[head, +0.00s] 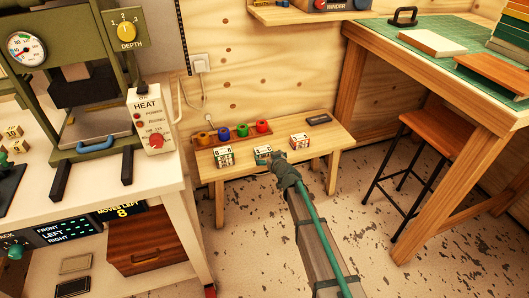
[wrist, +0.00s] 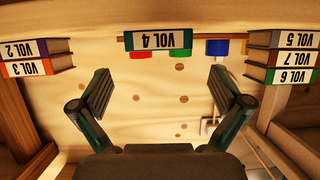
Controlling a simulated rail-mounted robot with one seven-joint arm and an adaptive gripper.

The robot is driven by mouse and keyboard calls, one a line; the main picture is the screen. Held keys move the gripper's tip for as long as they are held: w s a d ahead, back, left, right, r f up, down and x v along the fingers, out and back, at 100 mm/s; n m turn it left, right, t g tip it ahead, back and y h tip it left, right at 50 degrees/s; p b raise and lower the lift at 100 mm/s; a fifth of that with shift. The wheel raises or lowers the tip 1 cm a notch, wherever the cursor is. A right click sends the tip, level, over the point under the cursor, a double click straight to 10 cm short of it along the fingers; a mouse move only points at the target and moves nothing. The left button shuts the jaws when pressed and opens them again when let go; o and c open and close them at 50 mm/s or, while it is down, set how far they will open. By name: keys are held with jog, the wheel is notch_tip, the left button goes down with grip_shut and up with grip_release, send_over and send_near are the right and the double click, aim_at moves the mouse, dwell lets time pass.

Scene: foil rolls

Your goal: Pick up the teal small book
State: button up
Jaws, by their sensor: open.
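The teal small book, with a white label reading VOL 4 (wrist: 158,40), shows upside down at the top middle of the wrist view. In the head view the teal book (head: 262,153) is at the middle of the low wooden bench, just beyond my gripper (head: 277,160). In the wrist view my gripper (wrist: 159,75) is open and empty. Its two fingers stand wide apart, one to each side below the book, with a gap between them and it. The head view is too small to tell the finger spacing.
Book stacks flank the teal book in the wrist view: VOL 2 and VOL 3 (wrist: 38,56) at left, VOL 5, 7 and 6 (wrist: 282,55) at right. Coloured foil rolls (head: 233,132) line the bench's back. A dark flat object (head: 319,119) lies at the bench's right end.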

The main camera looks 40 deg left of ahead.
aim_at(263, 149)
jog(key=x, duration=0.7)
jog(key=shift+w+a+f, duration=0.1)
jog(key=shift+w+a, duration=0.15)
jog(key=shift+a, duration=0.05)
jog(key=c, duration=1)
jog(key=shift+c, duration=0.2)
